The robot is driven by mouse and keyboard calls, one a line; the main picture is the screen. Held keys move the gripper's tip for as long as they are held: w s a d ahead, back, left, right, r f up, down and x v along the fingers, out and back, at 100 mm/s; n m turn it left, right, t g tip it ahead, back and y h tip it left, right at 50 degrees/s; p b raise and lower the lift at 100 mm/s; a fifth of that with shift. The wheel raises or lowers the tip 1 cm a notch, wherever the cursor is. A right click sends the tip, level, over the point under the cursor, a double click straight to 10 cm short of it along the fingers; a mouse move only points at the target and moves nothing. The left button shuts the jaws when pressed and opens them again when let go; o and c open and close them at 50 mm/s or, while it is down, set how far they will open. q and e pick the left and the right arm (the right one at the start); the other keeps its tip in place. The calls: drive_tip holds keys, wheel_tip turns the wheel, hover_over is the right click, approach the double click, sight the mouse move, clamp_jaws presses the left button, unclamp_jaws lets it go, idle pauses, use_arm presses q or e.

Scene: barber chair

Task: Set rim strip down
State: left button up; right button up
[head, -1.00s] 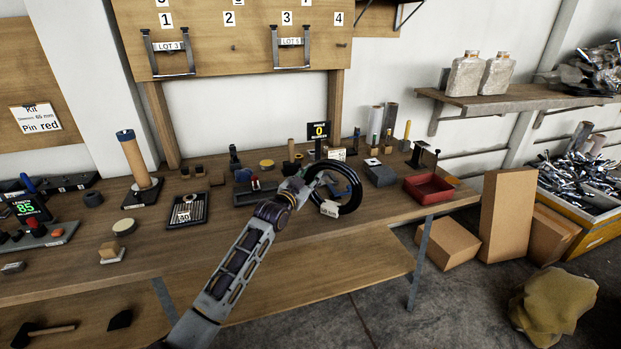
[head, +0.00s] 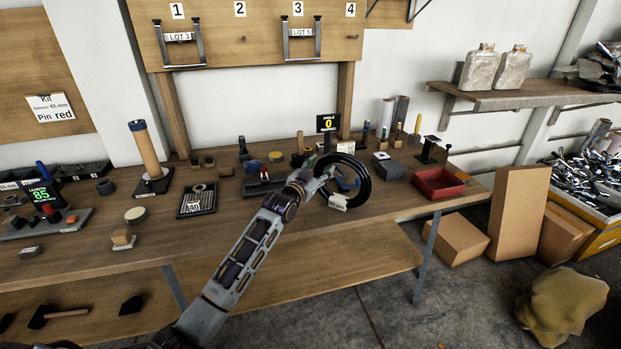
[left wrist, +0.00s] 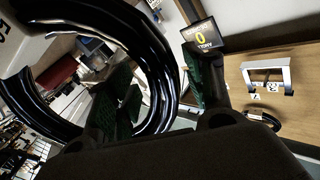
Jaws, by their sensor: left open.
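The rim strip (head: 366,190) looks like a glossy black ring with a white tag hanging at its lower front. It stands roughly upright over the front part of the bench; I cannot tell if its lower edge touches the top. My left gripper (head: 325,172) is at the ring's upper left, fingers open on either side of its band. In the left wrist view the ring (left wrist: 165,95) fills the left side and passes between the green-padded fingers (left wrist: 160,95). Contact with the pads is unclear. My right gripper is not in view.
The wooden bench (head: 285,222) has free room left of the ring near its front edge. A small display reading 0 (head: 327,122) stands behind the ring. A red tray (head: 440,192) is to the right. A black slotted tray (head: 197,199) lies to the left.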

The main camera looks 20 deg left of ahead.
use_arm(q)
drive_tip(key=shift+s, duration=0.35)
drive_tip(key=shift+s+a, duration=0.15)
drive_tip(key=shift+s, duration=0.15)
drive_tip(key=shift+s+a, duration=0.2)
drive_tip(key=shift+s, duration=0.85)
drive_tip(key=shift+s+a+p, duration=0.15)
drive_tip(key=shift+s+p, duration=0.05)
drive_tip(key=shift+s, duration=0.55)
drive_tip(key=shift+s+a+p, duration=0.15)
drive_tip(key=shift+s, duration=0.55)
drive_tip(key=s, duration=0.3)
drive_tip(key=s+a, duration=0.1)
drive_tip(key=s, duration=0.1)
drive_tip(key=shift+s, duration=0.25)
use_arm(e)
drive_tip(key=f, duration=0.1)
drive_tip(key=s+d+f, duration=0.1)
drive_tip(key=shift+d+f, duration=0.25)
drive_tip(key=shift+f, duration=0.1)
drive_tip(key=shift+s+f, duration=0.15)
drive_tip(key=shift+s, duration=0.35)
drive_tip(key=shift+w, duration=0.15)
